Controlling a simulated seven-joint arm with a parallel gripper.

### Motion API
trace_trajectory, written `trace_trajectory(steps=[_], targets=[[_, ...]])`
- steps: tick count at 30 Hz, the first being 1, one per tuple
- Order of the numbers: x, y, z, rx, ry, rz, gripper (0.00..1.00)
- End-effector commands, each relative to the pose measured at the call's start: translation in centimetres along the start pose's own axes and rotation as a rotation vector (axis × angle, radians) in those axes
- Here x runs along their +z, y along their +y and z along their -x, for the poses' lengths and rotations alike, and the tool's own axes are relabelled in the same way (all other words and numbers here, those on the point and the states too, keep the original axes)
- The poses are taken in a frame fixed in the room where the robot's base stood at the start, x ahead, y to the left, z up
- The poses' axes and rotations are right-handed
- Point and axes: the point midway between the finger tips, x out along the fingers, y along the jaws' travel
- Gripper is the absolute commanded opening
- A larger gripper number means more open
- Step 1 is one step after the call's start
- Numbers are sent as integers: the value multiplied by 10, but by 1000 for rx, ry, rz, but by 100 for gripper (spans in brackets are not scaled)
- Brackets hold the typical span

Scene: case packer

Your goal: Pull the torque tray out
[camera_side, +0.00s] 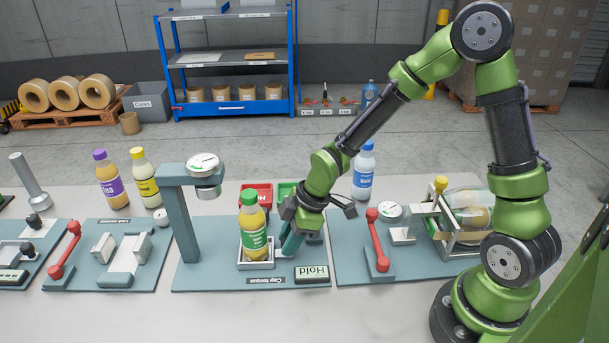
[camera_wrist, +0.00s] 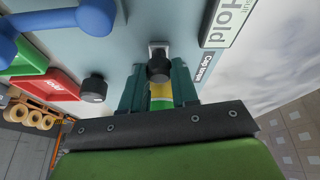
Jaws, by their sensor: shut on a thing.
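The torque tray (camera_side: 256,265) is a small metal tray on the teal cap torque plate (camera_side: 205,278). My gripper (camera_side: 290,243) is low over the plate, just right of the tray. In the wrist view, my teal fingers (camera_wrist: 158,80) are shut around a black knob (camera_wrist: 158,68) on a small metal bracket, apparently the tray's handle. The gripper body hides most of the tray there.
A Hold sign (camera_side: 311,273) lies close in front of my gripper. Red (camera_side: 257,192) and green (camera_side: 285,189) bins stand behind. A red lever (camera_side: 377,240) is on the plate to the right. A second black knob (camera_wrist: 93,88) and a blue handle-like part (camera_wrist: 60,28) are near the fingers.

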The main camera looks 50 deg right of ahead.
Motion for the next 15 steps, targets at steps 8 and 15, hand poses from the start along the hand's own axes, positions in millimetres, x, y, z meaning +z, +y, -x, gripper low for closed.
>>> trace_trajectory(steps=[8,15], targets=[[23,0,11,10,2,-1,0],[28,-2,13,9,-1,-1,0]])
